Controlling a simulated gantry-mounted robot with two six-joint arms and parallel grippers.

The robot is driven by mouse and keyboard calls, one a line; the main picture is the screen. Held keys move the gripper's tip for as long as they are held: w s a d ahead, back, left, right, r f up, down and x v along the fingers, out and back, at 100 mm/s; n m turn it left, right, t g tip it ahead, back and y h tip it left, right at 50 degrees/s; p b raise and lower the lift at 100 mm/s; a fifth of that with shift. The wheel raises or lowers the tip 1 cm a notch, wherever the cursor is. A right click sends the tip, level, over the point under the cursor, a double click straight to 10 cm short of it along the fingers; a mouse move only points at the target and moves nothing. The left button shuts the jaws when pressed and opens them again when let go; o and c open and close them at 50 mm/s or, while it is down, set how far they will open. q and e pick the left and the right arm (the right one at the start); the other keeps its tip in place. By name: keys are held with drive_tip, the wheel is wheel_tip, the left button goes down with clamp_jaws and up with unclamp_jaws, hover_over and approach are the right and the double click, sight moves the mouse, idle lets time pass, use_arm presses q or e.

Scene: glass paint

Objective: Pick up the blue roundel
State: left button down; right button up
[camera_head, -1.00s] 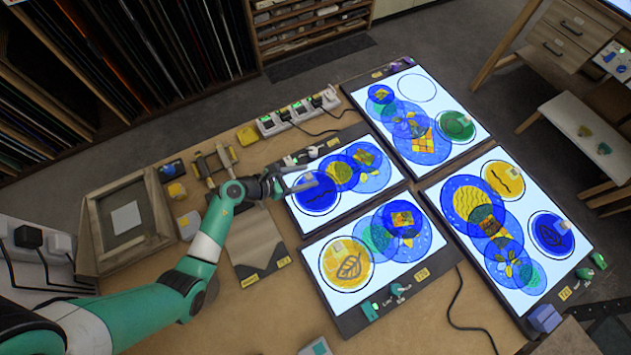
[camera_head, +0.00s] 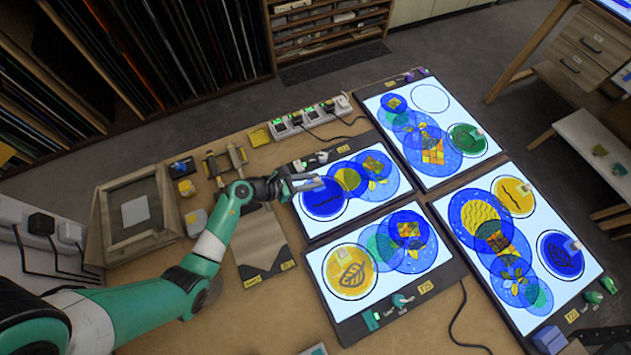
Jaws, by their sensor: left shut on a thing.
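A blue roundel (camera_head: 322,203) with a dark wavy line lies within a black ring on the upper-left light panel (camera_head: 310,232). My left gripper (camera_head: 314,184) reaches in from the left over its upper edge and is shut on it. The fingers hide part of that edge, and I see no clear gap between roundel and panel. Another blue roundel (camera_head: 560,259) lies on the lower-right panel (camera_head: 527,312). My right gripper is not in view.
Overlapping blue, yellow and teal discs lie on the panels. A yellow roundel (camera_head: 350,276) is on the lower-left panel and a green one (camera_head: 467,143) on the upper-right panel. A power strip (camera_head: 312,116) stands behind. A wooden frame (camera_head: 107,213) lies at left.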

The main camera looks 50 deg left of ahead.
sight(319, 201)
use_arm(q)
wheel_tip(319, 201, up, 3)
drive_tip(key=shift+r+p, duration=0.1)
drive_tip(key=shift+p, duration=0.6)
drive_tip(key=s+d+r+p, duration=0.2)
drive_tip(key=d+r+p, duration=0.1)
drive_tip(key=d, duration=0.3)
drive_tip(key=s+d+r+p, duration=0.3)
drive_tip(key=d+r, duration=0.3)
drive_tip(key=shift+s+d+r, duration=0.2)
drive_tip(key=shift+s+d, duration=0.15)
drive_tip(key=shift+d, duration=0.05)
